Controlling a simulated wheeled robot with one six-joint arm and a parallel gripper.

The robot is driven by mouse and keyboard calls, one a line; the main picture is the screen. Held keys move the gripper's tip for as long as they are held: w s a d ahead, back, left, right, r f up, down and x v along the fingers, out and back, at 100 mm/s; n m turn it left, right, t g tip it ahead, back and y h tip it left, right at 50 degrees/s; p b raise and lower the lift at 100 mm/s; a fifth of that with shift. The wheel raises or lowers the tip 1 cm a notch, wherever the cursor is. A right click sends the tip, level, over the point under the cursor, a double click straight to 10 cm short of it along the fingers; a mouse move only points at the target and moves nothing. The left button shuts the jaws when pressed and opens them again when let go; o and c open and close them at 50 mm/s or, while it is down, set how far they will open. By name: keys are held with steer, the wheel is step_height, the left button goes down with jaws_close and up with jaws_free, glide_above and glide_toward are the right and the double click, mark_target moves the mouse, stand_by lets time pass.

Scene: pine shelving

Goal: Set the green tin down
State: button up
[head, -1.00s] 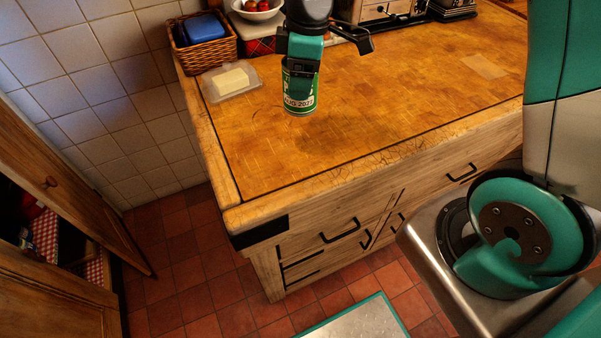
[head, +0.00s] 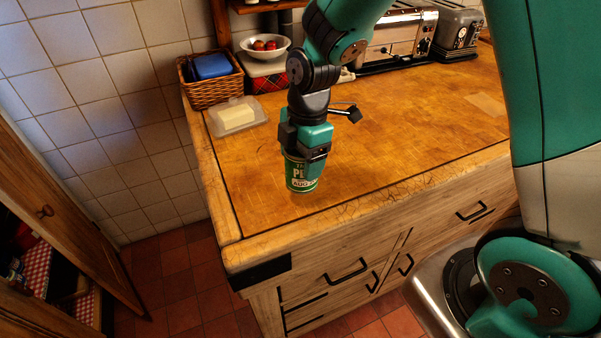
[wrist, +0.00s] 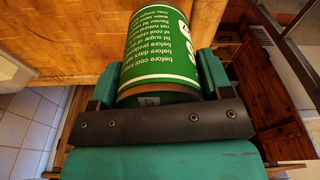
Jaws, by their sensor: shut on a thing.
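The green tin (head: 299,178) has a white-lettered label and stands upright in my gripper (head: 306,160) over the wooden worktop (head: 390,130), near its front left part. In the wrist view the tin (wrist: 160,50) lies between the two teal fingers of my gripper (wrist: 158,85), which are shut on it. The tin's lower end is at or very near the worktop; I cannot tell whether it touches. Its upper part is hidden by the gripper in the head view.
A butter dish (head: 237,117) is behind and left of the tin. A wicker basket (head: 212,82) with a blue item, a fruit bowl (head: 265,45) and a toaster (head: 398,38) stand at the back. The worktop right of the tin is clear.

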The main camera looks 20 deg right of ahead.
mark_target(301, 175)
steer(key=shift+f, duration=2.3)
steer(key=shift+f, duration=0.15)
steer(key=o, duration=1.1)
